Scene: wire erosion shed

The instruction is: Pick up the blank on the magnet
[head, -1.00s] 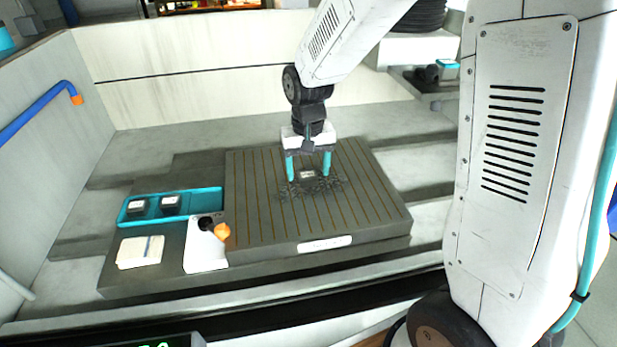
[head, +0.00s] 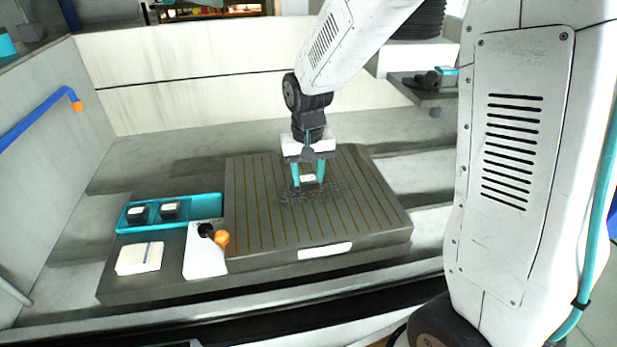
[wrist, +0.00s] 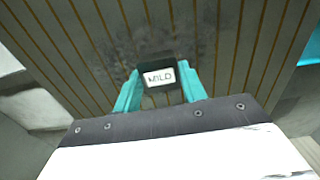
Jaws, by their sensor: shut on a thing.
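The blank is a small dark block with a white label reading MILD (wrist: 160,77). In the head view the blank (head: 308,178) is over the magnet, a dark grey plate with thin brown lines (head: 365,215). My gripper (head: 309,183) points down with its two teal fingers closed on the blank's sides. In the wrist view the gripper (wrist: 160,87) has one finger on each side of the blank. A patch of dark filings (head: 312,195) lies on the plate below. I cannot tell whether the blank is clear of the plate.
Left of the magnet, a teal tray (head: 197,220) holds two dark labelled blocks. In front are a white pad (head: 140,257) and a white lever box (head: 205,262) with an orange-tipped lever (head: 222,238). Pale walls bound the back and left. A blue pipe (head: 35,120) sticks out at left.

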